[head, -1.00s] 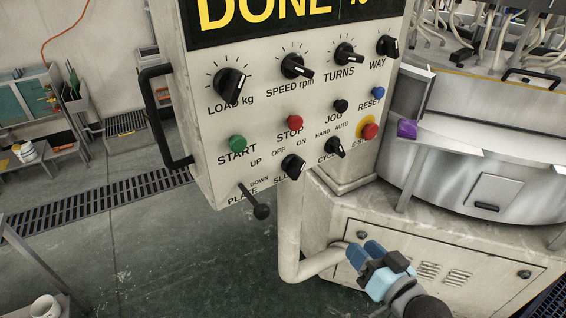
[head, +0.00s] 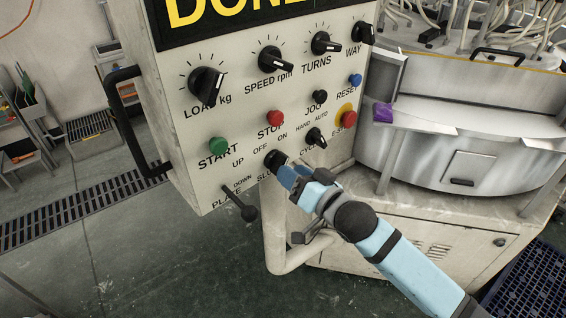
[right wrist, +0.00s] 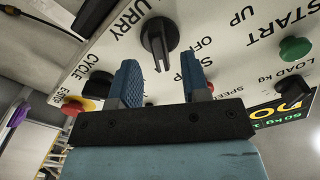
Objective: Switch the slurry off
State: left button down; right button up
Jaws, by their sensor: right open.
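The slurry knob (head: 274,158) is a black rotary knob low on the control panel, below the OFF and ON labels. The fingers partly cover the panel around the knob. My left gripper is not in view.
The cycle knob (head: 317,137) and red emergency stop (head: 348,117) are close on the right. The plate lever (head: 240,205) sticks out at lower left. The green start button (head: 219,147) and red stop button (head: 268,119) are above. A black handle (head: 128,120) runs along the panel's left side.

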aim_at(277, 163)
jog(key=shift+x, duration=1.75)
grip_shut()
